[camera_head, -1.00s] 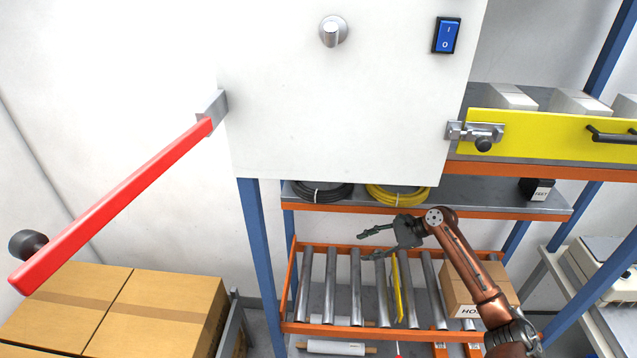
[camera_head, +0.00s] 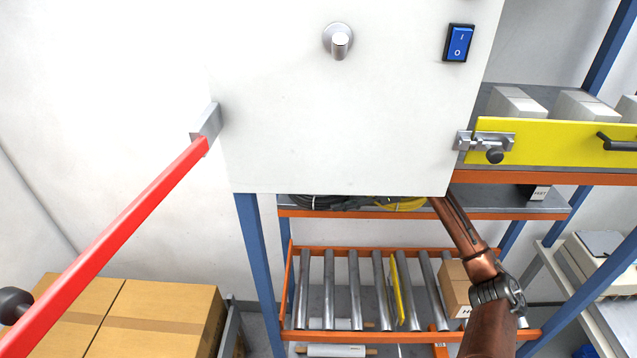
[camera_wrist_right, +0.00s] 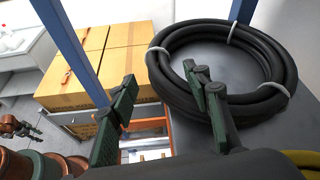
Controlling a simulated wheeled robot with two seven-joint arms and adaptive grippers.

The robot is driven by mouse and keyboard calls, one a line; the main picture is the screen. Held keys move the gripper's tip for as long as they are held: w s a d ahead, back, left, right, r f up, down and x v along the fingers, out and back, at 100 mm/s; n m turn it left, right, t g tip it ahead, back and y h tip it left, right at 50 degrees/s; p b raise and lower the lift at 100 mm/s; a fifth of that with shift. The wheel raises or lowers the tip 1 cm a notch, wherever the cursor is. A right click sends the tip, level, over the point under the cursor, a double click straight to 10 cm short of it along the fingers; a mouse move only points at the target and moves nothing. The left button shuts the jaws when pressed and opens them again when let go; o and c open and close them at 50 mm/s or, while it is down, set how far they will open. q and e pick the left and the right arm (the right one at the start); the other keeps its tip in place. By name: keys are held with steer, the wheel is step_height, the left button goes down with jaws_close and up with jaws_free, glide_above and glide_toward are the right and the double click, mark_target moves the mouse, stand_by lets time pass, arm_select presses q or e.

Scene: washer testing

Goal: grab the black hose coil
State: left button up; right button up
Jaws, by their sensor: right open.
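The black hose coil (camera_wrist_right: 165,70) lies flat on the grey shelf in the right wrist view, bound with light ties. In the head view only a sliver of it (camera_head: 312,202) shows under the white panel. My right gripper (camera_wrist_right: 160,78) is open, with nothing seen held. One finger overlaps the coil's opening and near side; the other is outside, left of the coil. I cannot tell whether either touches it. In the head view the panel hides this gripper. What looks like my left gripper (camera_wrist_right: 32,132) is small at the wrist view's left edge, its jaws unclear.
The white panel (camera_head: 340,120) overhangs the shelf. A yellow hose (camera_head: 400,204) lies right of the black coil. A blue post (camera_wrist_right: 66,42) stands beside the shelf, with cardboard boxes (camera_wrist_right: 85,75) beyond. A red bar (camera_head: 120,235) crosses at left; the roller rack (camera_head: 355,290) is below.

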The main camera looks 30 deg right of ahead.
mark_target(328, 198)
steer(key=shift+w+a+f, duration=0.3)
steer(key=shift+w+a, duration=0.1)
steer(key=shift+w, duration=0.1)
steer(key=p+x, duration=0.1)
steer(key=x, duration=0.4)
steer(key=shift+r+p, duration=0.15)
steer(key=shift+p, duration=0.15)
steer(key=shift+s, duration=0.1)
steer(key=shift+c, duration=0.3)
steer(key=c, duration=1.1)
arm_select(q)
steer(key=shift+s+r, duration=0.15)
steer(key=shift+r, duration=0.7)
arm_select(e)
jaws_close()
steer(key=shift+r, duration=0.1)
